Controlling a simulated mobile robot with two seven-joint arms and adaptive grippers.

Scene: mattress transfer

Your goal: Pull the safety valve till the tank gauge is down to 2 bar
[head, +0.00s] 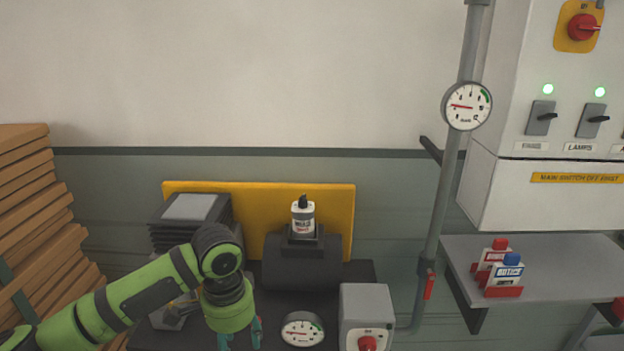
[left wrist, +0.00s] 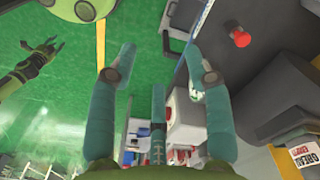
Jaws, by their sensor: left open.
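The tank gauge (head: 303,331) is a round white dial low in the head view, in front of the dark motor block. Its red needle points left; its numbers are too small to read. I cannot make out the safety valve for certain. My left gripper (head: 240,340) hangs just left of this gauge, partly cut off by the bottom edge. In the left wrist view my left gripper (left wrist: 160,58) has its teal fingers spread, with nothing clearly held between them. A dark and green gripper (left wrist: 42,58), seemingly my right one, shows small at the left there.
A grey box with a red knob (head: 367,343) stands right of the gauge. A bottle (head: 303,220) stands on the motor block (head: 285,265). A pipe (head: 448,200) carries another gauge (head: 466,106) and a red lever (head: 429,285).

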